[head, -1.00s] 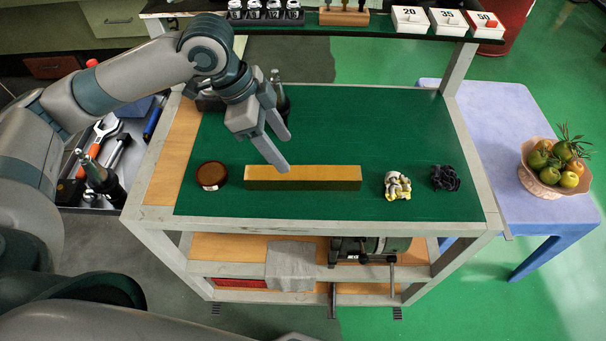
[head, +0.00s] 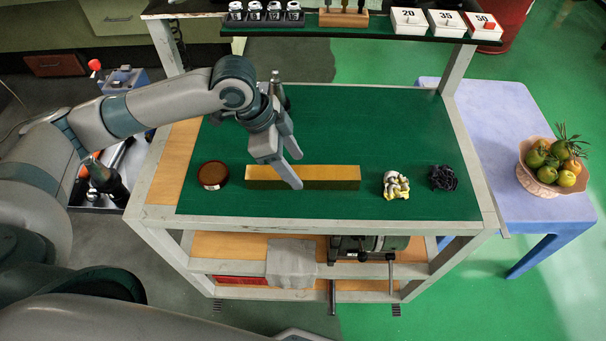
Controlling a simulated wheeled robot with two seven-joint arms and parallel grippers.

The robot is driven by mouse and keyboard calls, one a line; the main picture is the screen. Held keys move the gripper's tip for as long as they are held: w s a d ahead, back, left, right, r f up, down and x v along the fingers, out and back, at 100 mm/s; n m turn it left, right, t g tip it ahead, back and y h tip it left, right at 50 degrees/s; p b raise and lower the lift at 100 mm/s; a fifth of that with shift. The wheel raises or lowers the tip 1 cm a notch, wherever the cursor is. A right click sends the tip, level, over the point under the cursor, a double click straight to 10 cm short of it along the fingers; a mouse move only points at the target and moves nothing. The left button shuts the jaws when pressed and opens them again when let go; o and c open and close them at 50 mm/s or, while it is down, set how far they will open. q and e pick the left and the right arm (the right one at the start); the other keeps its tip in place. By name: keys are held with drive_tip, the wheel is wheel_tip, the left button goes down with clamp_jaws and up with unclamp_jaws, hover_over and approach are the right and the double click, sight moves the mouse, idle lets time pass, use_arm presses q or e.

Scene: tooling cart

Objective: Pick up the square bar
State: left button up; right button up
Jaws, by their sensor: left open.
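The square bar (head: 330,178) is a long brass-yellow block lying left to right on the green mat of the cart top. My left gripper (head: 297,172) is open and comes down over the bar's middle-left part. One finger shows in front of the bar's near face and the other shows above its far side. I cannot tell whether either finger touches the bar. My right gripper is not in view.
A round brown tin (head: 213,175) lies left of the bar. A white and yellow crumpled cloth (head: 395,185) and a dark tangled bundle (head: 443,178) lie to the right. A dark tool holder stands behind my gripper.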

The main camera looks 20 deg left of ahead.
sight(301, 172)
use_arm(q)
drive_tip(key=shift+p+x, duration=0.4)
drive_tip(key=shift+x, duration=1.45)
drive_tip(key=shift+w, duration=0.1)
drive_tip(key=shift+c, duration=0.6)
clamp_jaws()
drive_tip(key=shift+w+r, duration=0.1)
drive_tip(key=shift+r, duration=0.05)
